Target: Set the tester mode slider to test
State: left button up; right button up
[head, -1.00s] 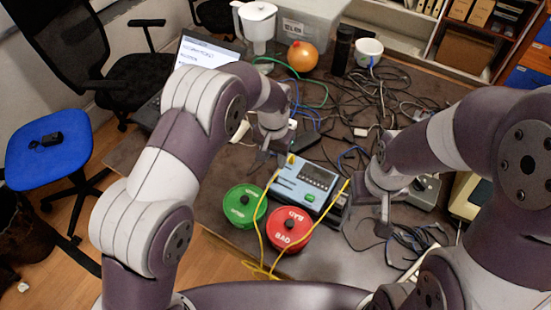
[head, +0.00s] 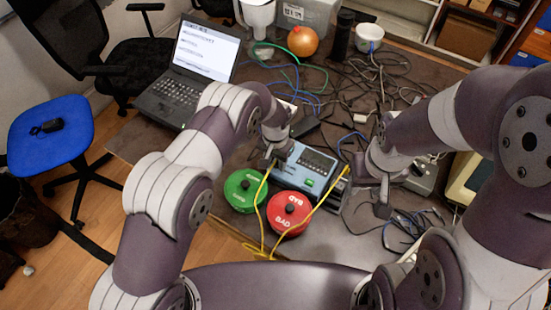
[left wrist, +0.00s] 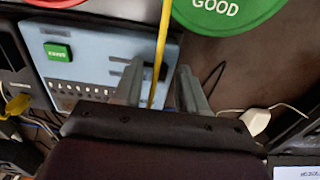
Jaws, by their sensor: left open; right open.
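The tester (head: 290,180) is a pale blue box with a dark panel and a green button, at the middle of the table; it also shows in the left wrist view (left wrist: 95,75). My left gripper (head: 273,158) is open at the tester's left end. In the left wrist view its two fingers (left wrist: 158,78) stand over the tester's edge, with a yellow cable (left wrist: 161,45) passing between them in the picture. I cannot tell whether they touch anything. The mode slider cannot be made out clearly. My right gripper (head: 381,207) is open and empty, right of the tester.
Yellow cables hang over the near table edge. A laptop (head: 175,105) stands at the back left, and tangled cables (head: 385,75) cover the back right.

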pick_arm(q)
grip_shut()
jog(key=shift+s+d+b, duration=0.2)
jog(key=shift+s+d, duration=0.1)
jog(key=shift+d, duration=0.25)
jog(key=shift+s+d+b, duration=0.2)
jog(key=shift+s+d, duration=0.1)
jog(key=shift+d, duration=0.3)
grip_release()
notch_tip(320, 180, up, 13)
jog(key=b, duration=0.2)
